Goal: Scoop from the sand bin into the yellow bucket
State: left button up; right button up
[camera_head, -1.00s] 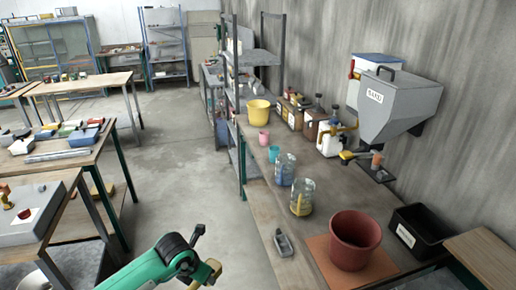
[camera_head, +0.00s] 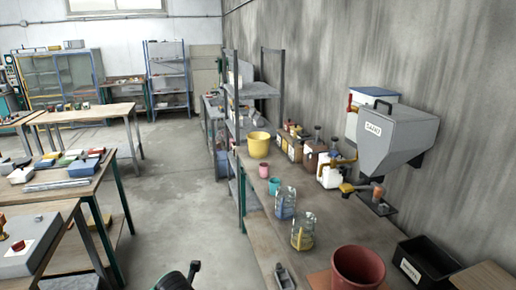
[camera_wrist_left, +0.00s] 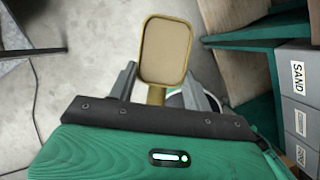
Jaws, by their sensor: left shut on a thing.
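My left gripper (camera_wrist_left: 157,95) is shut on the handle of a scoop (camera_wrist_left: 165,50) with a brass-yellow rim, in the left wrist view. The scoop's inside is a flat grey-tan; I cannot tell whether it holds sand. The scoop is over the grey floor. A grey bin (camera_wrist_left: 292,75) labelled SAND stands at the right of that view, apart from the scoop; its inside is not visible. The yellow bucket (camera_head: 259,146) stands upright on the long bench in the head view, near the shelf rack. My right gripper is not in view.
A grey hopper (camera_head: 395,140) with a label hangs on the wall. The wooden bench (camera_head: 262,215) holds glass jars (camera_head: 303,232), a red-brown pot (camera_head: 358,268) and a black box (camera_head: 425,265). Tables with goods stand left. The floor (camera_head: 170,200) between is clear.

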pick_arm(q)
jog(key=shift+s+f+m+h, duration=0.25)
jog(key=shift+s+m+h, duration=0.05)
jog(key=shift+m, duration=0.5)
jog(key=m, duration=0.2)
jog(key=s+f+m+g+h+b, duration=0.1)
jog(key=m, duration=0.1)
jog(key=s+m, duration=0.1)
jog(key=m, duration=0.1)
jog(key=shift+s+f+g, duration=0.2)
jog(key=shift+s+g, duration=0.05)
jog(key=shift+g, duration=0.05)
jog(key=s+a+f+m+g+y+b, duration=0.1)
jog(key=s+m, duration=0.5)
jog(key=m, duration=0.6)
jog(key=s+a+f+m+g+y+b, duration=0.1)
jog(key=s+a+f+m+g+b, duration=0.2)
jog(key=m, duration=0.9)
jog(key=s+a+g, duration=0.1)
jog(key=s, duration=0.2)
jog(key=shift+g+y, duration=0.4)
